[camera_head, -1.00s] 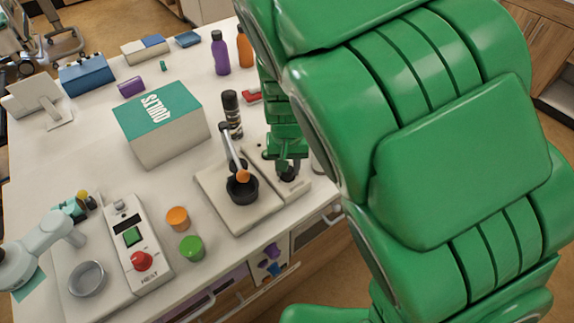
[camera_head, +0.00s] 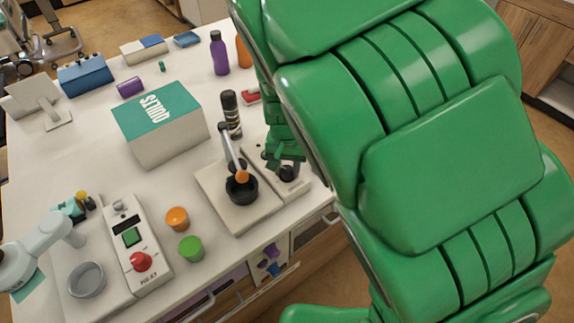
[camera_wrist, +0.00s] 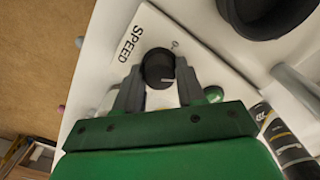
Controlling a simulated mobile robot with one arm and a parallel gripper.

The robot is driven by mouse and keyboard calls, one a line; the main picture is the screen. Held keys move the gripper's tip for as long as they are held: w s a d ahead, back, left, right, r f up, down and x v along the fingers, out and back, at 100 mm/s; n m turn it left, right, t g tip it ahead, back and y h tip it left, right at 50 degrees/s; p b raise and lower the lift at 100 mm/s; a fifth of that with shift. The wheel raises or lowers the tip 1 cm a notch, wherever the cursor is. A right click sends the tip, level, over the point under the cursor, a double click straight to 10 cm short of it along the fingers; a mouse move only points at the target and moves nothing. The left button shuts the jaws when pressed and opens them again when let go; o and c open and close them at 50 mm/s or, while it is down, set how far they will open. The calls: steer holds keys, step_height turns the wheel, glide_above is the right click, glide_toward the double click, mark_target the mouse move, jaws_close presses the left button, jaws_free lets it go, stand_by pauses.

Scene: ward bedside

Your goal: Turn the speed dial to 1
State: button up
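The speed dial is a round black knob (camera_wrist: 157,64) on a white plate (camera_wrist: 190,25) lettered "SPEED" in the wrist view. A short pale line shows on the knob's lower right edge, and a small mark is on the plate at its upper right. My gripper (camera_wrist: 158,78) is open, with a grey finger on each side of the knob and narrow gaps beside it. Any contact is hard to tell. In the head view the dial (camera_head: 288,173) sits at the front of the white device, just below my green gripper (camera_head: 284,158). The dial's numbers are not readable.
A black pot (camera_head: 241,187) with a raised lever stands left of the dial. A dark bottle (camera_head: 231,114) is behind it. Orange (camera_head: 177,218) and green (camera_head: 191,248) caps lie to the left. The table's front edge is close to the dial.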

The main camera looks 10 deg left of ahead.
mark_target(287, 167)
steer(key=o, duration=0.3)
steer(key=shift+r, duration=0.15)
step_height(287, 167, up, 7)
steer(key=shift+w+f, duration=0.1)
steer(key=shift+r, duration=0.35)
stand_by(0.4)
